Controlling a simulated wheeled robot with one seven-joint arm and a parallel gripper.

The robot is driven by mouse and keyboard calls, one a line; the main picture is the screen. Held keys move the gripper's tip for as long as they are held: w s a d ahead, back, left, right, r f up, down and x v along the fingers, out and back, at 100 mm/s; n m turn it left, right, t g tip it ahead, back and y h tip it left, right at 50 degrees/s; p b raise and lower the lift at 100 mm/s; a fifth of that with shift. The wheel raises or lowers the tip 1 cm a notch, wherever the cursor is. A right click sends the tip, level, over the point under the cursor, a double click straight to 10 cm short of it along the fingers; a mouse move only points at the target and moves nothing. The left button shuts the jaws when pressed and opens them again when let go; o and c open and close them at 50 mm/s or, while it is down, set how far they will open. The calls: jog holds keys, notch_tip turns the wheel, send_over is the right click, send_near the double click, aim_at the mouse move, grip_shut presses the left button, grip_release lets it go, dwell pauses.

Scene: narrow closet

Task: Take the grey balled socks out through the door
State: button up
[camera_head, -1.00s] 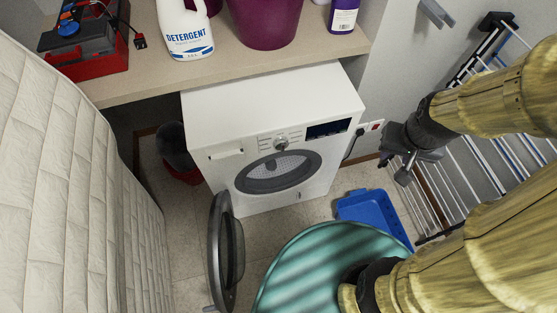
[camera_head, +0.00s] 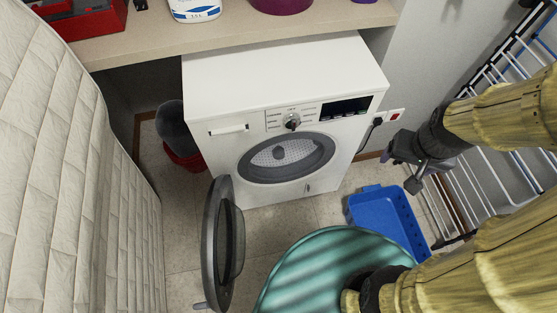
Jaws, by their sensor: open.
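The white washing machine (camera_head: 225,95) stands under the shelf. Its round door (camera_head: 222,245) is swung wide open to the left, leaving the opening clear. A small dark grey lump (camera_head: 279,153), which looks like the balled socks, lies inside the perforated drum (camera_head: 300,150). My gripper (camera_head: 402,173) is open and appears empty. It is to the right of the machine, in front of the drying rack and apart from the drum opening.
A blue tray (camera_head: 384,222) lies on the floor to the right. A red bucket (camera_head: 187,158) with a dark grey top stands left of the machine. A folding drying rack (camera_head: 488,170) leans at the right wall. A quilted mattress (camera_head: 70,170) fills the left side.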

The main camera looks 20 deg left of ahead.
jog(key=w+a+f+m+t+b, duration=0.1)
jog(key=w+a+f+m+b, duration=0.1)
jog(key=f+b, duration=1.8)
jog(key=w+a+f+m+b, duration=0.1)
jog(key=w+a+f+b, duration=0.15)
jog(key=f+b, duration=1.7)
jog(key=w+a+f+m+t+y, duration=0.1)
jog(key=w+a+f+m, duration=0.3)
jog(key=a+m, duration=0.4)
jog(key=w+a+f+m+t+y, duration=0.1)
jog(key=w+a+f+m+y, duration=0.1)
jog(key=w+a+f+m, duration=0.3)
jog(key=w+a+f+m+t+y, duration=0.1)
jog(key=w+a+f+m, duration=0.3)
jog(key=a+m, duration=0.8)
jog(key=shift+w+a+f+m+t+y+b, duration=0.15)
jog(key=shift+w+a, duration=0.2)
jog(key=shift+a, duration=0.25)
jog(key=shift+w+a+m+t+y+b, duration=0.1)
jog(key=shift+w+a, duration=0.2)
jog(key=shift+a, duration=0.25)
jog(key=shift+w+a+f+m+t+y+b, duration=0.15)
jog(key=shift+w+a, duration=0.2)
jog(key=shift+a, duration=0.25)
jog(key=shift+a+f+m, duration=0.1)
jog(key=shift+a+m, duration=0.2)
jog(key=shift+m, duration=0.2)
jog(key=shift+w, duration=0.1)
